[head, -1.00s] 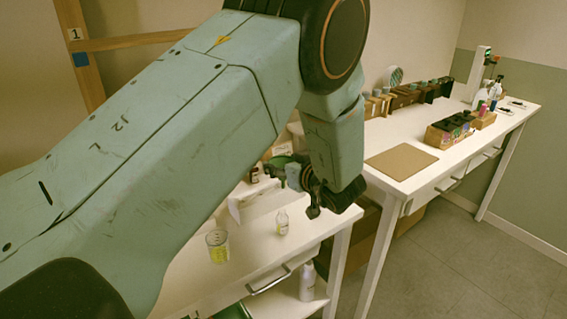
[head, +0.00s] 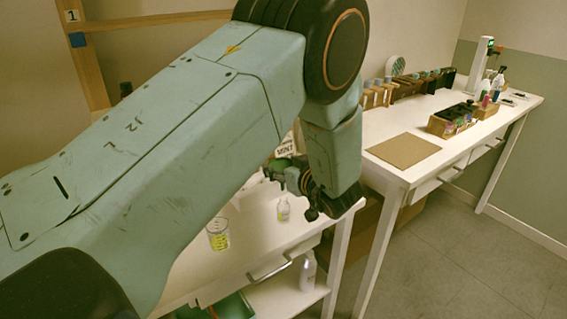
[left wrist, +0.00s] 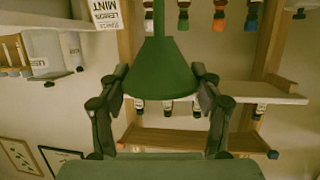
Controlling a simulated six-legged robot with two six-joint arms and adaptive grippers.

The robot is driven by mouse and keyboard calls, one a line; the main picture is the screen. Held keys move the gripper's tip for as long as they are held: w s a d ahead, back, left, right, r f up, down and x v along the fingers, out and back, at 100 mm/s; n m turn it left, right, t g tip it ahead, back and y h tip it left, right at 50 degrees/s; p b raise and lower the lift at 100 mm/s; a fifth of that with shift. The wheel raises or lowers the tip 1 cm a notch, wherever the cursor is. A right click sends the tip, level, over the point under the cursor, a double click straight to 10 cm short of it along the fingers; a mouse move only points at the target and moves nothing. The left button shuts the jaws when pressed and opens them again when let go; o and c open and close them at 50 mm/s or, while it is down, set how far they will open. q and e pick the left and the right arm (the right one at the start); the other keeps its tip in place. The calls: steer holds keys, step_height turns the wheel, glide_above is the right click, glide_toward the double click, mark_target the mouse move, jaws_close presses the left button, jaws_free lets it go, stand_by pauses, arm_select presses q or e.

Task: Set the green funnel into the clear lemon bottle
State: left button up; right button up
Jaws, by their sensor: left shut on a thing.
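My left gripper (head: 290,176) is shut on the green funnel (left wrist: 164,72). In the left wrist view, the funnel sits between the two fingers (left wrist: 158,92), with its narrow stem pointing to the top of the picture. The funnel and bottle are apart. My right gripper is not in view.
A MINT sign (head: 286,148) is partly hidden behind my arm. The far white table (head: 440,110) holds a brown mat (head: 403,151) and crates.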

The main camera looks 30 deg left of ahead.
arm_select(q)
steer(key=shift+d+f, duration=0.15)
steer(key=shift+f, duration=0.35)
steer(key=shift+w, duration=0.1)
steer(key=shift+p, duration=0.6)
stand_by(1.3)
steer(key=shift+f+b, duration=1.55)
steer(key=shift+f, duration=0.9)
steer(key=o, duration=1)
steer(key=shift+c, duration=0.2)
steer(key=shift+r, duration=0.1)
step_height(320, 180, up, 10)
steer(key=shift+f, duration=0.1)
